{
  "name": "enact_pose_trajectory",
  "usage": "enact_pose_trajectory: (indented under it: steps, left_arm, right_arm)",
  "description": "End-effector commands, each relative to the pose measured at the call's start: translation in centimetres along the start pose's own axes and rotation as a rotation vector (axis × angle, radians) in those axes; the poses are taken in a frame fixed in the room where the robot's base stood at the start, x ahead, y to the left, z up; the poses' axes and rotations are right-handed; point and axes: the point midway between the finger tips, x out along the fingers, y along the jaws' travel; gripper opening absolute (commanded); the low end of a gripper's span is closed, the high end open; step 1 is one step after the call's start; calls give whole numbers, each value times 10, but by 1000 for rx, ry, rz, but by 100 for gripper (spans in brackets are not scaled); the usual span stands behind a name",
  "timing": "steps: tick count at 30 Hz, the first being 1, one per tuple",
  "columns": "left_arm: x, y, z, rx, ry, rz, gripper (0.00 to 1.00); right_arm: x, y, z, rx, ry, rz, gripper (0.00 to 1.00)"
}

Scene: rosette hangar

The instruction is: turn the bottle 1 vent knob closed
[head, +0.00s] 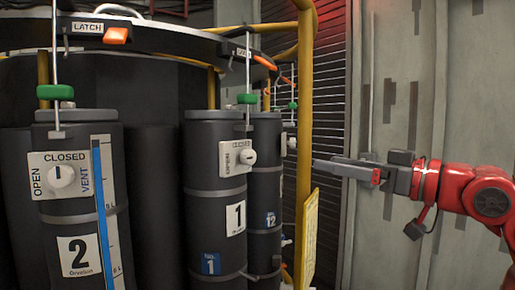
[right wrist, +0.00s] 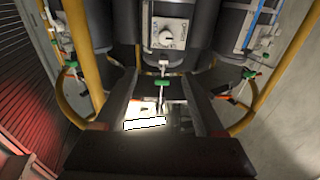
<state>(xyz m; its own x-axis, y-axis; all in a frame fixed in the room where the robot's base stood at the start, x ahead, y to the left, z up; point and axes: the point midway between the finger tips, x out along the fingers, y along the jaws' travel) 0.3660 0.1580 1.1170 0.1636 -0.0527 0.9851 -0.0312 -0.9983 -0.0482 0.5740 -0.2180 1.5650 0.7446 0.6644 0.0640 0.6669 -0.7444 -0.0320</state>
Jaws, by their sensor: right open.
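Bottle 1 (head: 216,203) is a dark cylinder in the middle of the head view, with a white "1" label. Its white vent knob (head: 249,157) sits on a white plate (head: 229,158) seen at a slant; its pointer direction is too small to tell. My right gripper (head: 322,165) is open and empty, to the right of the knob, apart from it and pointing left. In the right wrist view, my right gripper's dark fingers (right wrist: 160,80) are spread below a knob plate (right wrist: 181,34) on a bottle; its number cannot be read. My left gripper is not in view.
A yellow post (head: 304,110) stands between the right gripper and bottle 1 in the head view. Bottle 2 (head: 99,195) with its own vent knob is at left; bottle 12 (head: 265,190) is behind bottle 1. Latches with orange handles (head: 117,35) hang above. A grey wall (head: 440,80) is at right.

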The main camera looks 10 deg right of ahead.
Motion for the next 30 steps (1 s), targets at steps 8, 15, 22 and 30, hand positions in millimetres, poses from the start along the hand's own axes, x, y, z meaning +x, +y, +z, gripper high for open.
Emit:
enact_pose_trajectory:
  steps: [8, 15, 22, 30]
  left_arm:
    - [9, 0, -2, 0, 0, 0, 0]
    - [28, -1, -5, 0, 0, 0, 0]
    - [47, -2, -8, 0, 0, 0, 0]
    - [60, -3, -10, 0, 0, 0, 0]
  right_arm:
    - [18, -15, 5, -34, -70, -16, 72]
    - [73, -16, 6, -29, -67, -18, 72]
    - [126, -16, 9, -30, -65, -16, 72]
    - [165, -16, 14, -32, -64, -13, 72]
